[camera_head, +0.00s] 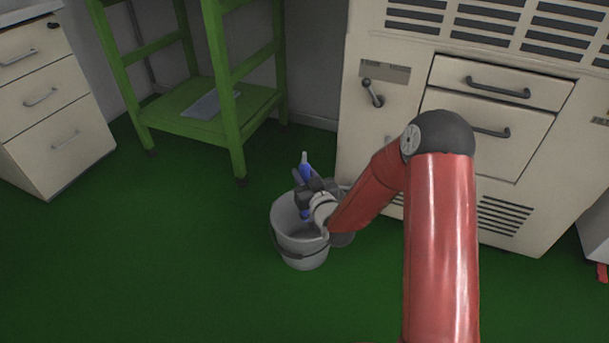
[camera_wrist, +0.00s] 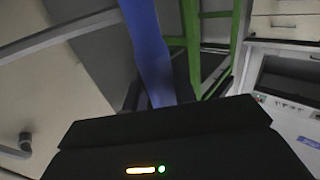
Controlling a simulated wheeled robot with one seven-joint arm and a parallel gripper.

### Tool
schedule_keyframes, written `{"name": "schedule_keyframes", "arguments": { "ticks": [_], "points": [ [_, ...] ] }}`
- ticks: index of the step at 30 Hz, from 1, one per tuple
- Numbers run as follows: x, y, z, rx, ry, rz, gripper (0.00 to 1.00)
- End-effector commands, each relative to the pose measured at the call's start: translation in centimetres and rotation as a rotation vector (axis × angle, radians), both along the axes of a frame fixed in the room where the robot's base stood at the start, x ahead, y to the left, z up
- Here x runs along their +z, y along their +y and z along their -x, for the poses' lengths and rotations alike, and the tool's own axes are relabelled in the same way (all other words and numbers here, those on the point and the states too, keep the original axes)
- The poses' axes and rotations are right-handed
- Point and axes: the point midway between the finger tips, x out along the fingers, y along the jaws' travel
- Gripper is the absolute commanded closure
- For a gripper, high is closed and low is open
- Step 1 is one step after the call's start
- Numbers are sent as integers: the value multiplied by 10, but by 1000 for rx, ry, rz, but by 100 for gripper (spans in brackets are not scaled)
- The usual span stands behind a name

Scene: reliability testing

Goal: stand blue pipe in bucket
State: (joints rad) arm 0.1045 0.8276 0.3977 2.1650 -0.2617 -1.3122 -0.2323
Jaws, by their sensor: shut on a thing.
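The blue pipe (camera_head: 305,172) is upright in my gripper (camera_head: 307,188), its pale tip pointing up. The grey bucket (camera_head: 285,245) stands on the green floor, in front of the cream cabinet. My gripper is shut on the pipe over the bucket's opening, and a bit of blue shows below the jaws inside the rim. The pipe's lower end is hidden, so I cannot tell if it touches the bottom. In the wrist view the blue pipe (camera_wrist: 148,45) rises from behind the dark gripper body.
A green shelf frame (camera_head: 225,110) stands behind the bucket, with a grey flat item (camera_head: 208,104) on its lower shelf. A cream cabinet (camera_head: 385,130) with a lever stands close behind at right. Drawers (camera_head: 50,110) are at far left. Floor left of the bucket is clear.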

Motion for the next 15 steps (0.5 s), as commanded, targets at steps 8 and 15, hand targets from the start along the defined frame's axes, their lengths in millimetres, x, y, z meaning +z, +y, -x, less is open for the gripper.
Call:
{"name": "schedule_keyframes", "arguments": {
  "ticks": [8, 15],
  "points": [
    [-25, 0, 0, 0, 0, 0, 100],
    [-42, 1, 0, 1, 2, -1, 100]
  ]
}}
